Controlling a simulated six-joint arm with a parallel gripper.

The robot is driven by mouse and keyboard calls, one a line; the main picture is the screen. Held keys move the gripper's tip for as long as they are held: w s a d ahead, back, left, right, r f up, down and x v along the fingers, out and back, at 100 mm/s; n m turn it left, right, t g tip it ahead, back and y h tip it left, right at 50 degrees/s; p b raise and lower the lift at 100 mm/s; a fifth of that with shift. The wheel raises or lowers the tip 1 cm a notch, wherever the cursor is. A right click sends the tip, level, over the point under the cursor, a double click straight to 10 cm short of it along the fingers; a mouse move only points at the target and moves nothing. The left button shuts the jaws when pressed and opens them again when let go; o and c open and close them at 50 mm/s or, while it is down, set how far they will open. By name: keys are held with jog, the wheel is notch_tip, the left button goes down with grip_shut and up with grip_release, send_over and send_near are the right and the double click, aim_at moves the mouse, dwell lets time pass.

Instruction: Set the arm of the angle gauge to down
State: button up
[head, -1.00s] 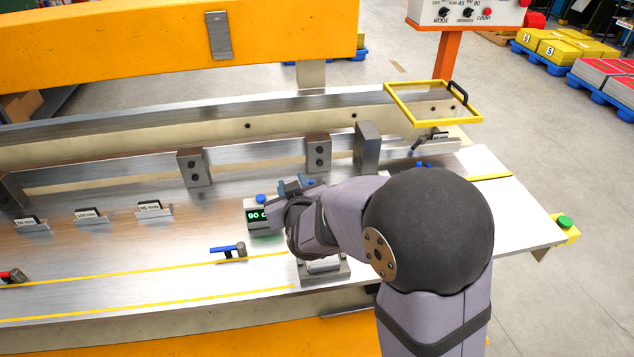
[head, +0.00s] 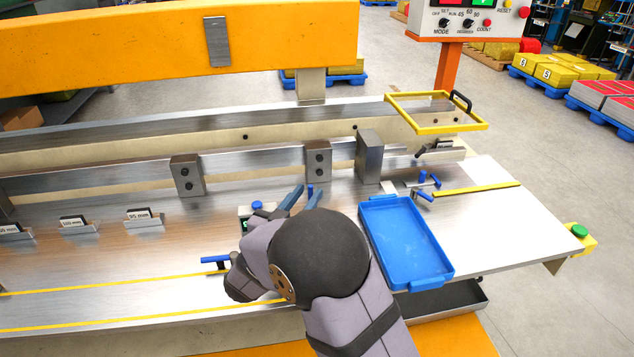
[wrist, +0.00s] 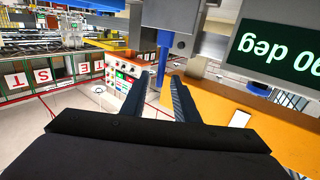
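The angle gauge shows in the wrist view as a dark display (wrist: 275,48) reading "90 deg" upside down, beside a grey block with a blue bar (wrist: 163,62) sticking out. I cannot tell for sure that this bar is the gauge's arm. In the head view the gauge (head: 246,212) is mostly hidden behind my wrist; a blue knob (head: 257,205) shows on it. My gripper (head: 303,192) is open at the right of the gauge. In the wrist view its fingertips (wrist: 160,78) stand apart, with the blue bar appearing between them; contact is not clear.
A blue tray (head: 408,240) lies right of my arm. A blue-handled lever (head: 214,260) is just left of my wrist. Steel blocks (head: 318,160) stand along the rail behind. A yellow frame (head: 388,107) is at the back right.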

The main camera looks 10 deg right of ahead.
jog(key=p+x, duration=0.1)
jog(key=x, duration=0.5)
jog(key=shift+w+d+p, duration=0.2)
jog(key=shift+w+p, duration=0.05)
jog(key=shift+p, duration=0.1)
grip_shut()
